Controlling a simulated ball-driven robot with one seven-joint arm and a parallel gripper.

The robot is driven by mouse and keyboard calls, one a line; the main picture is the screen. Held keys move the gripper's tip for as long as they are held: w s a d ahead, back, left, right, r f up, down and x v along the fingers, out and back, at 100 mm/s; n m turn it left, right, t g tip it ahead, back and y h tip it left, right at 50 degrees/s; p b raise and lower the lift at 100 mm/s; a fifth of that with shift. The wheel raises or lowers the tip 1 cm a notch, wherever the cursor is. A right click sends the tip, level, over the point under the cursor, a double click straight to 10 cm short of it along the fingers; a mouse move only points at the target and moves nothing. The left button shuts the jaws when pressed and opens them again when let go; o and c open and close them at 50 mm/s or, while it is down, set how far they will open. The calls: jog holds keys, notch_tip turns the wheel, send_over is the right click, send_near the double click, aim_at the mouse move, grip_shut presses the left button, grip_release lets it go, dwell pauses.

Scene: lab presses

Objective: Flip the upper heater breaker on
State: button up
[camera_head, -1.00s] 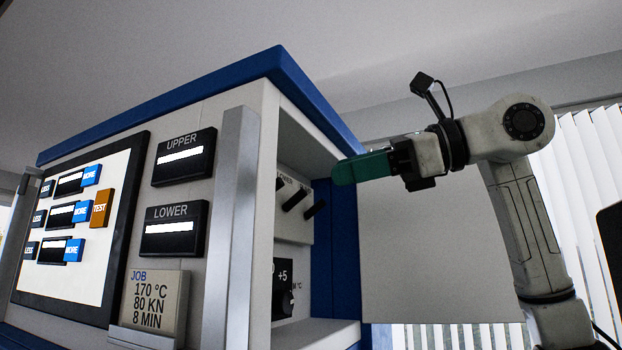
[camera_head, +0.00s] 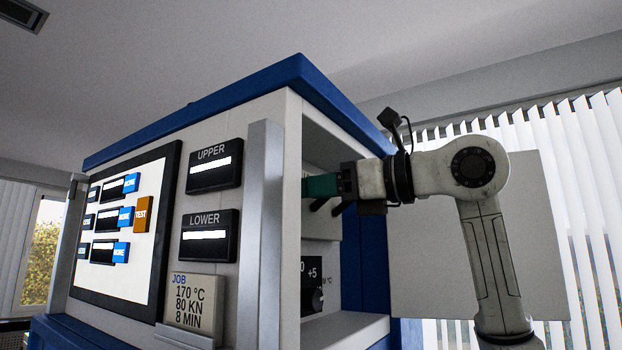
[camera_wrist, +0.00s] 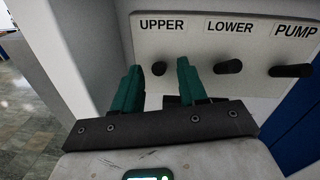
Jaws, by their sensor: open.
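The upper heater breaker is a black lever (camera_wrist: 159,69) under the label UPPER on a pale panel (camera_wrist: 190,45) in the wrist view. My gripper (camera_wrist: 158,82) is open, its two green fingers either side of that lever's end as seen from the wrist; I cannot tell whether they touch it. In the head view my gripper (camera_head: 312,186) reaches into the side recess of the press, and the frame post hides its fingertips. The upper lever is hidden there.
The LOWER lever (camera_wrist: 229,67) stands just right of the right finger, with the PUMP lever (camera_wrist: 291,71) farther right. A grey recess wall (camera_wrist: 75,40) is close on the left. A dial (camera_head: 317,299) sits below, and an open door panel (camera_head: 470,260) stands at the right.

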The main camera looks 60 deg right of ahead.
jog(key=shift+w+a, duration=0.1)
jog(key=shift+w, duration=0.55)
jog(key=shift+c, duration=0.4)
grip_shut()
